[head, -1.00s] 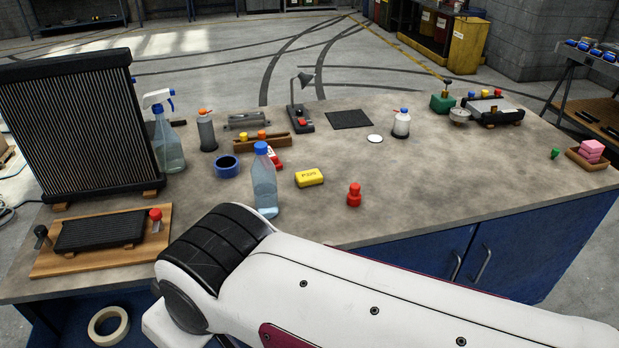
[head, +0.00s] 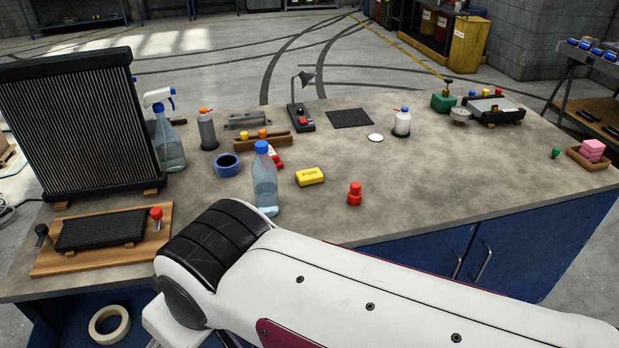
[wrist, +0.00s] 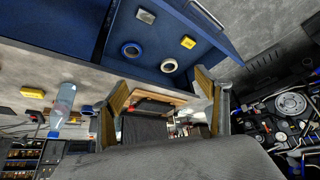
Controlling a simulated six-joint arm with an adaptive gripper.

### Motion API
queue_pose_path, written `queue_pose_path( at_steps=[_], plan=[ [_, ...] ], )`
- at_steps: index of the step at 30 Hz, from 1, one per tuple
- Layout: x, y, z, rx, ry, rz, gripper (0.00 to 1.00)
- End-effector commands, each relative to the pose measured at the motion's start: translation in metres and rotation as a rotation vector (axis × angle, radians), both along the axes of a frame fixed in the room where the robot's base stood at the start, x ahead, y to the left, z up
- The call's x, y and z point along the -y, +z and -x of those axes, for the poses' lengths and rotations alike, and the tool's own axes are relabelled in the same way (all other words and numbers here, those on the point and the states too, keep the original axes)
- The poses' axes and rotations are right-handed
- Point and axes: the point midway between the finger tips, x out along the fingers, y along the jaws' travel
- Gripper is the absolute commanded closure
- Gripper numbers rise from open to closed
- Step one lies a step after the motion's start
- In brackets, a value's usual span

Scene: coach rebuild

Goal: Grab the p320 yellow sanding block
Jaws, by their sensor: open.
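The yellow sanding block (head: 310,176) lies flat on the worktop, with dark print on its top too small to read clearly. It is just right of a clear bottle with a blue cap (head: 265,182). In the wrist view a yellow block (wrist: 32,93) shows at the far left beside the bottle (wrist: 63,100). My gripper (wrist: 162,82) shows in the wrist view with its two fingers wide apart and nothing between them. It is away from the block. In the head view my gripper is hidden, with my white arm across the front.
A wooden tray (head: 262,142) sits behind. In the wrist view a blue drawer (wrist: 215,30) holds another yellow piece (wrist: 188,42) and tape rolls.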

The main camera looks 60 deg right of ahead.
Motion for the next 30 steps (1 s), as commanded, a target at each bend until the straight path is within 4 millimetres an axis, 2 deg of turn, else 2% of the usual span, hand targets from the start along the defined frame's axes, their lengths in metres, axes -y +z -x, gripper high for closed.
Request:
queue_pose_path(
  at_steps=[8, 18, 30],
  plan=[
    [0.035, 0.01, -0.029, 0.043, -0.107, 0.048, 0.26],
    [0.113, 0.031, -0.077, 0.132, -0.291, 0.145, 0.26],
    [0.211, 0.051, -0.115, 0.228, -0.46, 0.247, 0.26]
  ],
)
